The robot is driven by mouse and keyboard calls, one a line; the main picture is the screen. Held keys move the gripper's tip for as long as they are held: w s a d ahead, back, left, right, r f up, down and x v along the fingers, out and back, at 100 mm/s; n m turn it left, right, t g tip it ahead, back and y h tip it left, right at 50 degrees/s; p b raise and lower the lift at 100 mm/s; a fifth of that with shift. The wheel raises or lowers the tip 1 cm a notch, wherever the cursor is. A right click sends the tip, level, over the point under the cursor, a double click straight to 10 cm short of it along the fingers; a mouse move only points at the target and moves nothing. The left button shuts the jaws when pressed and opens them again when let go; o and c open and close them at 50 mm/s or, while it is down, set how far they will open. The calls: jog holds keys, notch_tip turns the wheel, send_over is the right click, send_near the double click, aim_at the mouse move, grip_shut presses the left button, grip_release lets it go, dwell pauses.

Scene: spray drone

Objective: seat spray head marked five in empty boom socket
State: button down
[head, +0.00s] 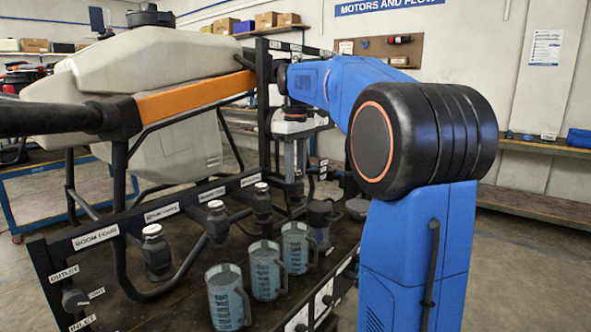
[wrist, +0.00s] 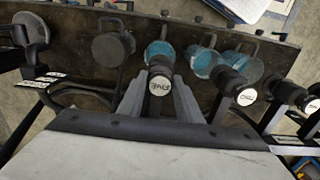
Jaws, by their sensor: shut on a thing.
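My gripper (wrist: 158,98) is shut on a dark spray head (wrist: 160,68) in the wrist view. Its pale round cap reads FIVE and sits between the two grey fingers. In the head view my gripper (head: 293,165) points down over the far part of the boom rack, beyond the standing heads. The held head is hard to make out there. The boom rail (head: 130,227) carries dark spray heads with pale caps, at the near end (head: 154,250), the middle (head: 217,222) and farther along (head: 262,203). I cannot make out the empty socket, or whether the held head touches it.
Blue measuring jugs (head: 228,300) (head: 265,270) (head: 297,247) stand in a row on the dark bench right of the boom. A darker jug (wrist: 112,45) stands beyond them. The white drone tank (head: 150,70) and orange arm (head: 195,95) rise left of my gripper.

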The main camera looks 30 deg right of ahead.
aim_at(296, 171)
jog(key=shift+f, duration=0.1)
jog(key=c, duration=1.2)
grip_release()
notch_tip(296, 171, up, 17)
jog(key=shift+r, duration=0.2)
